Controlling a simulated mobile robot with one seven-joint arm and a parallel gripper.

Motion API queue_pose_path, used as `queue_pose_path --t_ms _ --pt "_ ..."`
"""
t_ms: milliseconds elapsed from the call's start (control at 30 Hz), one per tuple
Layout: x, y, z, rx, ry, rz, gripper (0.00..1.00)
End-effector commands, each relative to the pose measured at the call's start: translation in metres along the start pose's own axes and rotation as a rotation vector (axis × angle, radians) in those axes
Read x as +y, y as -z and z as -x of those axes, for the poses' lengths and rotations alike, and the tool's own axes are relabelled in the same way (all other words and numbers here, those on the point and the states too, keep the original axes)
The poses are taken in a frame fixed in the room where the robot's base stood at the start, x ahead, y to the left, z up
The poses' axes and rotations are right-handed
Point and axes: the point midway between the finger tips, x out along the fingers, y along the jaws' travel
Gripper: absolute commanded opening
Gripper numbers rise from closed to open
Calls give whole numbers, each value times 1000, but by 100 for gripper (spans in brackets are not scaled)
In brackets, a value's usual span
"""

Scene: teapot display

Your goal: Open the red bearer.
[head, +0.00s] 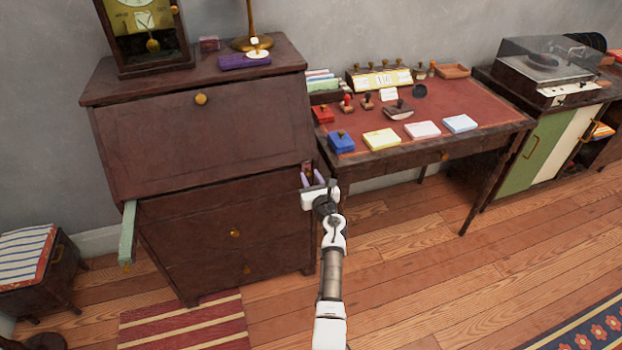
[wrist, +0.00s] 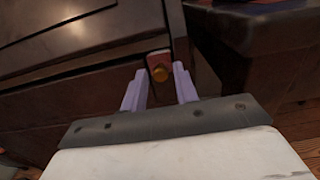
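The red bearer (head: 308,167) is a small red end face at the right side of the dark wooden slant-front desk, just under the sloping lid (head: 205,145). My gripper (head: 312,177) is at this corner, pointing at the bearer. In the wrist view its two purple fingers (wrist: 160,82) are open, one each side of the knob, with visible gaps. I cannot tell how deep the knob sits between them. The lid is closed.
A green bearer (head: 128,232) sticks out at the desk's left side. Drawers with brass knobs (head: 235,233) lie below. A writing table (head: 470,122) with stamps and coloured pads stands close on the right. A striped stool (head: 28,255) is at left.

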Motion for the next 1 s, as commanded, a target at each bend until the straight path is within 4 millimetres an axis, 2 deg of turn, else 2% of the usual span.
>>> queue_pose_path --t_ms 33,200,567,767,1000 --pt "0 0 0 0 0 0 23" --pt "0 0 0 0 0 0 0" --pt "0 -1 5 0 0 -1 0" --pt "0 -3 37 1 2 -2 0" --pt "0 -2 102 2 4 -2 0"
